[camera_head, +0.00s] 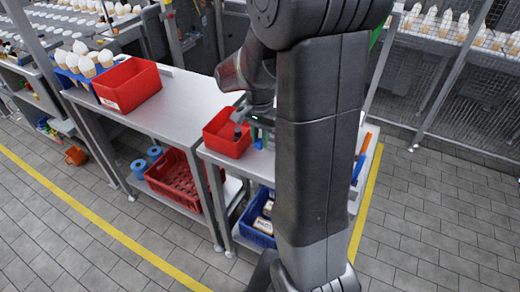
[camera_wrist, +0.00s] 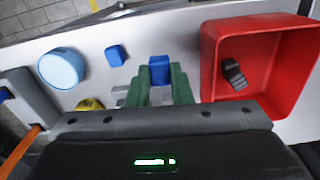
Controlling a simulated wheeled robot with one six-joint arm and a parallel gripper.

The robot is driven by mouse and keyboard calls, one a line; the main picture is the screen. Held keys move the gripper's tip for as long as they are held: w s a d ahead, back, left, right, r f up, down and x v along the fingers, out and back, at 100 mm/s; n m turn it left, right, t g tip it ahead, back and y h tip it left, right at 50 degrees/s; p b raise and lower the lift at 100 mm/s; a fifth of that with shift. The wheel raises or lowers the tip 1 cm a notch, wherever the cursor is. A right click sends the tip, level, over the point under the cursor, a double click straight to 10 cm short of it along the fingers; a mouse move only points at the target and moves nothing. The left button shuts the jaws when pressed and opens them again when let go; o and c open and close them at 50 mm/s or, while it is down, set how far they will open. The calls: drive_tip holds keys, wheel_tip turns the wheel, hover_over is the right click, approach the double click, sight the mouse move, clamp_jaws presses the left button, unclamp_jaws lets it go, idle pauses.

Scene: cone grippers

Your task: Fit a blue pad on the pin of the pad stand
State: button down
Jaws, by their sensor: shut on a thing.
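In the wrist view my gripper (camera_wrist: 160,76) has green fingers that are shut on a blue pad (camera_wrist: 160,67) at their tips. The pad is over or near the light metal table top; its exact height cannot be told. A second blue pad (camera_wrist: 115,55) lies on the table to the left of the held one. I cannot make out the pad stand or its pin for certain. A grey block (camera_wrist: 22,100) at the left edge has a blue bit beside it. In the head view my arm hides most of the gripper.
A red bin (camera_wrist: 211,65) with a dark piece (camera_wrist: 234,75) inside stands right of the gripper. A pale blue round thing (camera_wrist: 62,67) and a yellow piece (camera_wrist: 89,104) are to the left. In the head view a larger red bin (camera_head: 128,86) stands on the neighbouring table (camera_head: 180,108).

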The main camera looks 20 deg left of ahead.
sight(260, 142)
wheel_tip(260, 142, up, 4)
drive_tip(key=shift+r+p, duration=2.15)
drive_tip(key=shift+r, duration=0.05)
